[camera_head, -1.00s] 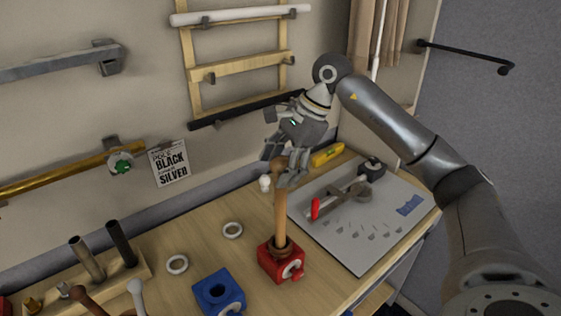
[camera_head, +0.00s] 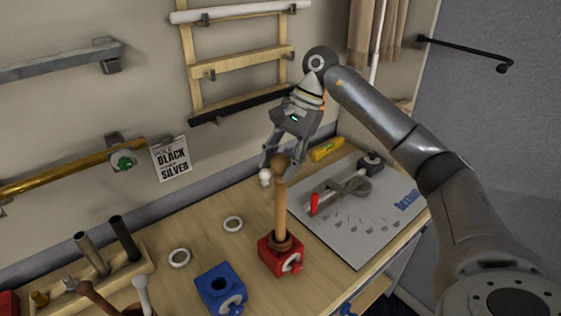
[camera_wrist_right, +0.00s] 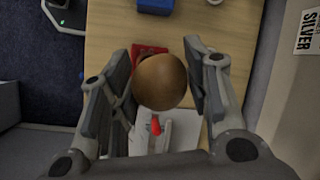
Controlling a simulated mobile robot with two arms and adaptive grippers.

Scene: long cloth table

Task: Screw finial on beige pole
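The beige wooden pole (camera_head: 281,210) stands upright in the red holder (camera_head: 279,258) on the table. A brown ball finial (camera_head: 280,163) is at the pole's top; whether it is threaded on tight I cannot tell. My right gripper (camera_head: 282,170) is open over the pole top, with its fingers on either side of the finial. In the right wrist view the ball (camera_wrist_right: 160,82) sits between the spread fingers, with a gap visible at the right finger; contact at the left finger is unclear. The left gripper is not in view.
A blue holder (camera_head: 219,290) stands left of the red one. White rings (camera_head: 180,258) lie on the table. A rack with short poles (camera_head: 125,238) is at lower left. A grey mat (camera_head: 350,238) with a red-handled tool (camera_head: 315,203) lies right.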

